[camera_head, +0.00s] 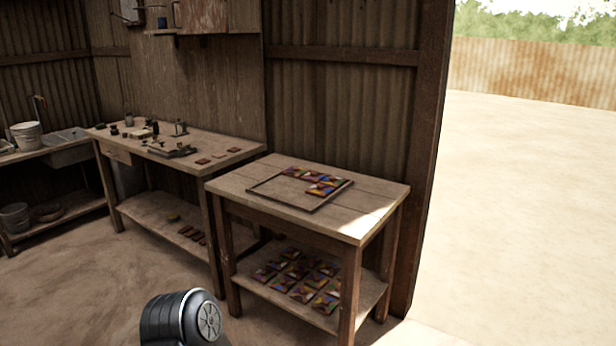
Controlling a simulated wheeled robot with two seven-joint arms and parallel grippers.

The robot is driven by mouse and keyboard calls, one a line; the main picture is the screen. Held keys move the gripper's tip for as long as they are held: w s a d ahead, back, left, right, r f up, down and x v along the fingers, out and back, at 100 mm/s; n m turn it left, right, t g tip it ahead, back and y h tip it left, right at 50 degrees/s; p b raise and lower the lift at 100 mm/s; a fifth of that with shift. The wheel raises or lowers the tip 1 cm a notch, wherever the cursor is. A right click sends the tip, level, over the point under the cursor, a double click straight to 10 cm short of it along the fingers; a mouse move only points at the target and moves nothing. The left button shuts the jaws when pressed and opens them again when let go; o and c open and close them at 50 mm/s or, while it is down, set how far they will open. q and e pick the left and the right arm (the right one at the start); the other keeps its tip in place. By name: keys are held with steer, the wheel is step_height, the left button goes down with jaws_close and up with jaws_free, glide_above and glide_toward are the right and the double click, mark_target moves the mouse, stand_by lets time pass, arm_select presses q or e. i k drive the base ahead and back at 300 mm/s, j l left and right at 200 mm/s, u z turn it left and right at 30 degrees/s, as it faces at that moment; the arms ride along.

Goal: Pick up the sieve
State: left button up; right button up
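A shallow round brown item (48,211) lies on the low shelf under the sink bench at the far left. It may be the sieve, but it is too small and dark to tell. It sits next to a grey bucket (15,217) on the same shelf. No other thing in view can be clearly told as a sieve. Neither of my grippers shows. A dark rounded part at the bottom, left of centre, looks like a link of my own arm.
A workbench (228,146) with small tools stands against the back wall. A nearer table (370,208) carries a frame with coloured tiles (325,186), with more tiles on its lower shelf. The sink bench (70,155) holds stacked pale buckets (27,137). Dirt floor at left front is clear.

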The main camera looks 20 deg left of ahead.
mark_target(40, 214)
steer(key=i+j+u, duration=0.2)
steer(key=u, duration=0.2)
steer(key=i+j+u, duration=0.1)
steer(key=i+u, duration=0.9)
steer(key=u, duration=0.2)
steer(key=i+l+u, duration=0.2)
steer(key=u, duration=0.2)
steer(key=i+j+u, duration=0.1)
steer(key=i, duration=0.55)
steer(key=i+j+u, duration=0.1)
steer(key=i, duration=0.6)
steer(key=i+j+u, duration=0.1)
steer(key=i, duration=0.55)
steer(key=i+u, duration=0.1)
steer(key=i, duration=0.55)
steer(key=i+u, duration=0.1)
steer(key=i, duration=0.6)
steer(key=i+l+u, duration=0.1)
steer(key=i, duration=0.55)
steer(key=i+l+u, duration=0.1)
steer(key=i+l, duration=0.15)
steer(key=i, duration=0.4)
steer(key=i+j+u, duration=0.25)
steer(key=u, duration=0.15)
steer(key=i+u, duration=1.25)
steer(key=i+l+u, duration=0.4)
steer(key=i+j+u, duration=0.1)
steer(key=i+u, duration=0.25)
steer(key=i, duration=0.2)
steer(key=z, duration=4.2)
